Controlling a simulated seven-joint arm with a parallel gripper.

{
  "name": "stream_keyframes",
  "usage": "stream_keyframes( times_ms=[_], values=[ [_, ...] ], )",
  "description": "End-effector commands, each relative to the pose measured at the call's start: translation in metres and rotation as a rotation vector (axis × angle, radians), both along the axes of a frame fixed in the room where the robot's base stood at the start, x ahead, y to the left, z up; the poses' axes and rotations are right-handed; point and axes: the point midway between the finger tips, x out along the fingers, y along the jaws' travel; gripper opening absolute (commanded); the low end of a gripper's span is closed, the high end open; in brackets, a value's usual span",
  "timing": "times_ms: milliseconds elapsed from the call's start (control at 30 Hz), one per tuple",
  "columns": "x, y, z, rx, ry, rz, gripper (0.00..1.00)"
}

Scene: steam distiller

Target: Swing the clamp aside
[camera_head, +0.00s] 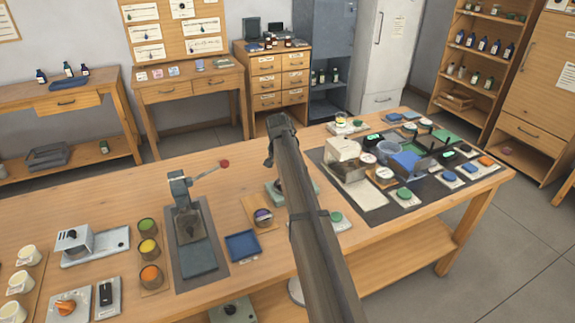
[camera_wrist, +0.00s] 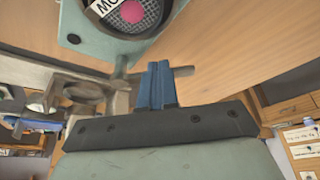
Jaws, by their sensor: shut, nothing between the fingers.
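In the wrist view my gripper (camera_wrist: 157,82) has its blue fingers pressed together with nothing between them. A grey-brown clamp (camera_wrist: 85,92) with a ring-shaped end shows to the left of the fingers. A thin bar passes close behind the fingertips; I cannot tell whether they touch it. Above is a pale green base (camera_wrist: 75,15) with a round mesh, a pink disc (camera_wrist: 132,11) and a partly cut-off label. In the head view my arm hides the gripper and most of the device; only edges of its grey-green base (camera_head: 277,190) show.
In the head view a lever press (camera_head: 188,215) with a red-knobbed handle stands left of my arm, near a blue tray (camera_head: 243,245). A dark mat (camera_head: 375,205) crowded with boxes and small discs lies to the right. Bare wood (camera_head: 110,195) is free at the back left.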

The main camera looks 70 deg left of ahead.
Motion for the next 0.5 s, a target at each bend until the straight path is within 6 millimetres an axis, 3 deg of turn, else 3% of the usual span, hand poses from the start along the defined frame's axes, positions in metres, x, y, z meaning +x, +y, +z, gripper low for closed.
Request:
stream_keyframes(
  times_ms=[500],
  values=[
    [0.0048, 0.0116, 0.0, 0.001, 0.001, 0.004, 0.0]
  ],
)
